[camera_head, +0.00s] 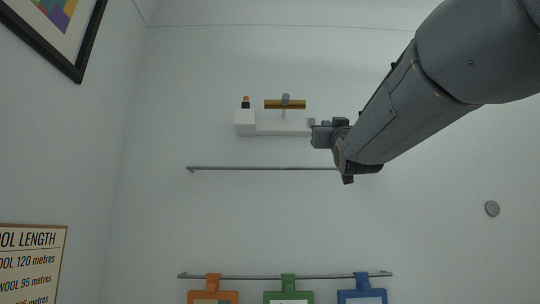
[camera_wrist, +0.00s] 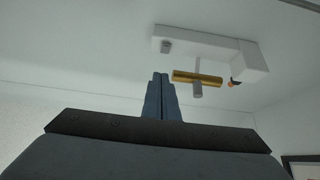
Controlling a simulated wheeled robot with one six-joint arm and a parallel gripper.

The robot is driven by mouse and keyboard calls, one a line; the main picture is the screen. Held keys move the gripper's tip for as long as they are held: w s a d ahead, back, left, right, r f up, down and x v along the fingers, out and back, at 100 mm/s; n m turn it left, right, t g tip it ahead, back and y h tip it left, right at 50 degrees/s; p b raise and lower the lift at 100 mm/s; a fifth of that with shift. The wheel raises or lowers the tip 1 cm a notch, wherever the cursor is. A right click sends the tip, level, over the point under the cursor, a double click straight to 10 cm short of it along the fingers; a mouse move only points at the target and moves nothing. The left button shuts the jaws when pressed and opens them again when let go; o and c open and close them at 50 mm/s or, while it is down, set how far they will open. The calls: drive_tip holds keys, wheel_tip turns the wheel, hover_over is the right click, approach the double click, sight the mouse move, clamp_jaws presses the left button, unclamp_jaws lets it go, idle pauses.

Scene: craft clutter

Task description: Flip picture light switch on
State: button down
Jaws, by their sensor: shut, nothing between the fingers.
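The picture light is a brass bar (camera_head: 285,104) on a white wall mount (camera_head: 280,127), high on the wall. The brass bar (camera_wrist: 197,77) and white mount (camera_wrist: 205,43) also show in the wrist view. A small black-and-orange piece (camera_head: 245,102) stands on the white box at the mount's left end; it shows in the wrist view (camera_wrist: 234,83) too. A small grey piece (camera_wrist: 166,45) is at the mount's other end. I cannot tell which piece is the switch. My gripper (camera_head: 316,136) is shut and empty by the mount's right end; its fingers (camera_wrist: 160,78) are together.
A thin metal rail (camera_head: 260,168) runs below the light. A lower rail (camera_head: 330,275) holds orange, green and blue hanging pieces. A framed picture (camera_head: 85,50) and a wool length sign (camera_head: 35,260) are at left.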

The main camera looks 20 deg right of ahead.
drive_tip(key=p, duration=0.6)
approach(312, 123)
wheel_tip(312, 123, up, 3)
drive_tip(key=d, duration=0.1)
drive_tip(key=w, duration=0.1)
drive_tip(key=w+p, duration=0.1)
drive_tip(key=w+d, duration=0.1)
drive_tip(key=shift+w+d+f, duration=0.1)
drive_tip(key=shift+w+f, duration=0.15)
drive_tip(key=shift+w, duration=0.15)
